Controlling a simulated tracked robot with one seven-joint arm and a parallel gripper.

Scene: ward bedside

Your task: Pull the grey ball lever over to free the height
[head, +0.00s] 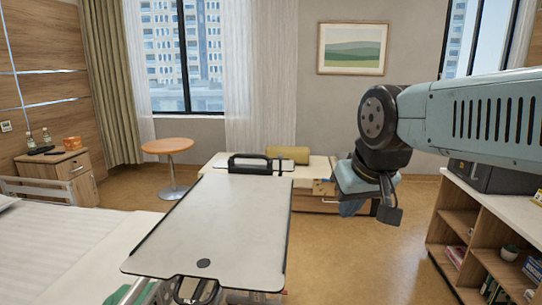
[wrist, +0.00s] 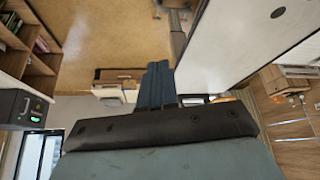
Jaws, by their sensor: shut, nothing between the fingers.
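The overbed table's pale top (head: 220,215) lies in the middle of the head view. Dark fittings (head: 195,290) show at its near edge, cut off by the frame. I cannot make out a grey ball lever for certain in either view. My gripper (head: 352,208) hangs to the right of the tabletop, apart from it, and is partly hidden by my wrist. In the wrist view my blue fingers (wrist: 157,84) are together and empty. The tabletop (wrist: 225,40) is beyond them at upper right, with a dark grey part (wrist: 178,32) along its edge.
A bed (head: 50,250) is left of the table. A bookshelf (head: 470,240) is at right. Open floor (head: 360,265) lies between table and shelf.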

